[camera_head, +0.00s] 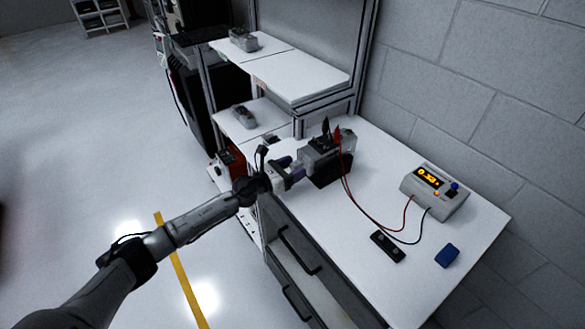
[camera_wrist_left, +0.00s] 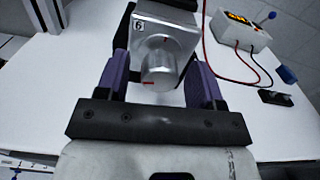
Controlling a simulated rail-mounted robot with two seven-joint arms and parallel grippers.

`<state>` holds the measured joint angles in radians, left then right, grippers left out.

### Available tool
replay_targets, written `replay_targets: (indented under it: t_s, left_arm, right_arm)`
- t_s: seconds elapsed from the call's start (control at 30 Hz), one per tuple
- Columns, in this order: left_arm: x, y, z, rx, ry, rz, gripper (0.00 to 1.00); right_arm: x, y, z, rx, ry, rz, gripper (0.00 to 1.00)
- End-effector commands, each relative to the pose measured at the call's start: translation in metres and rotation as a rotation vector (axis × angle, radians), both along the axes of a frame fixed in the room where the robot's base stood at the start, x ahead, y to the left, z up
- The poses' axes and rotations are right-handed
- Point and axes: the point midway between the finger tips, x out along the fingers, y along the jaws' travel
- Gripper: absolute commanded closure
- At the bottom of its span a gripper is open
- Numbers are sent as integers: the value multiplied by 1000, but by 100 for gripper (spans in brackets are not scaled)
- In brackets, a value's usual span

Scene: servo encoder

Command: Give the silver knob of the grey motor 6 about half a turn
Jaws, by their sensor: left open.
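The grey motor 6 (camera_wrist_left: 178,22) stands on the white bench in the left wrist view, its label showing a "6". Its silver knob (camera_wrist_left: 158,66) faces my left gripper and carries a small red mark low on its face. My left gripper (camera_wrist_left: 158,72) is open, with one purple-padded finger on each side of the knob and gaps between pads and knob. In the head view the left gripper (camera_head: 289,172) reaches in from the left to the motor (camera_head: 318,150) on its dark mount; the knob is hard to make out there. My right gripper is not in view.
A meter with a lit display (camera_head: 436,190) stands on the bench (camera_head: 340,245) at right, with red and black leads running to the motor. A black block (camera_head: 387,246) and a blue block (camera_head: 447,255) lie nearer the front. Shelves stand behind.

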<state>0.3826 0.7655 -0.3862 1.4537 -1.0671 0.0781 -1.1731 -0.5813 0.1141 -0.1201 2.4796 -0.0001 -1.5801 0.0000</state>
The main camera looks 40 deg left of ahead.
Motion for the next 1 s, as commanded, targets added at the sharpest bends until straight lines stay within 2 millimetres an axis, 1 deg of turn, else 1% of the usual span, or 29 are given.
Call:
replay_targets:
  t_s: [0.2,0.7,0.73,1.0]
  left_arm:
    - [0,0,0,0,0,0,39]
    - [0,0,0,0,0,0,87]
    - [0,0,0,0,0,0,88]
    - [0,0,1,-44,12,0,88]
  right_arm:
    - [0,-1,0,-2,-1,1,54]
    - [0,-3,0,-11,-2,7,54]
    - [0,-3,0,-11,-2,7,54]
    - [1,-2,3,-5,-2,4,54]
